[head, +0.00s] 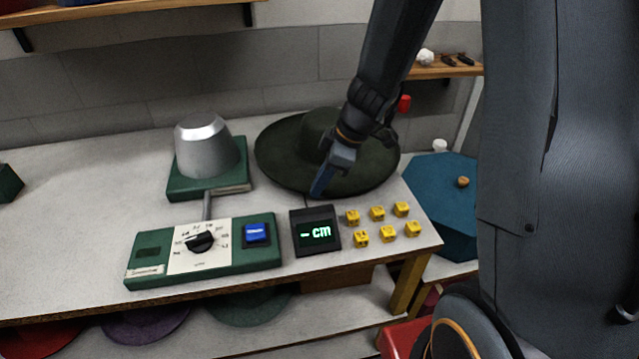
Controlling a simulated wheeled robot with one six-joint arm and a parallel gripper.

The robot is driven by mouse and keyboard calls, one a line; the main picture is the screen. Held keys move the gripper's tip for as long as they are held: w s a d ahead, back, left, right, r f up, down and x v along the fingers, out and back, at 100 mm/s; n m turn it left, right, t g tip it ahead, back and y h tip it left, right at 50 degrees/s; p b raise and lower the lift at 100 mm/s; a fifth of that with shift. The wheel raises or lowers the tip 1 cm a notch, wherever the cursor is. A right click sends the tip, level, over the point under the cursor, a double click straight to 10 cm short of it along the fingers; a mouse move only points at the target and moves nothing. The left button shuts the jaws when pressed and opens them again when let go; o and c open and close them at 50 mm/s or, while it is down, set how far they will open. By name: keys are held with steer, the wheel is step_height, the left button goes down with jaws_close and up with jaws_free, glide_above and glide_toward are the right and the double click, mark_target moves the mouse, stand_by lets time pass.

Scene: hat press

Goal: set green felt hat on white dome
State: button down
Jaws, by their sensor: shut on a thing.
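The dark green felt hat (285,152), wide-brimmed with a rounded crown, is at the back right of the white table. My gripper (322,186) is at the hat's front brim, its blue-grey fingers shut on the brim. My arm hides part of the crown and the right of the brim. I cannot tell whether the hat touches the table. The dome (208,147), pale silver-white with a flat top, stands on a green base to the left of the hat, bare.
A green control box (204,250) with a black dial and blue button lies in front of the dome. The table's left (80,225) is mostly clear. A shelf hangs above.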

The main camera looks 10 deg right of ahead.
steer(key=shift+f+b, duration=0.75)
steer(key=shift+b, duration=0.4)
stand_by(0.4)
steer(key=c, duration=1.8)
jaws_free()
steer(key=shift+o, duration=0.2)
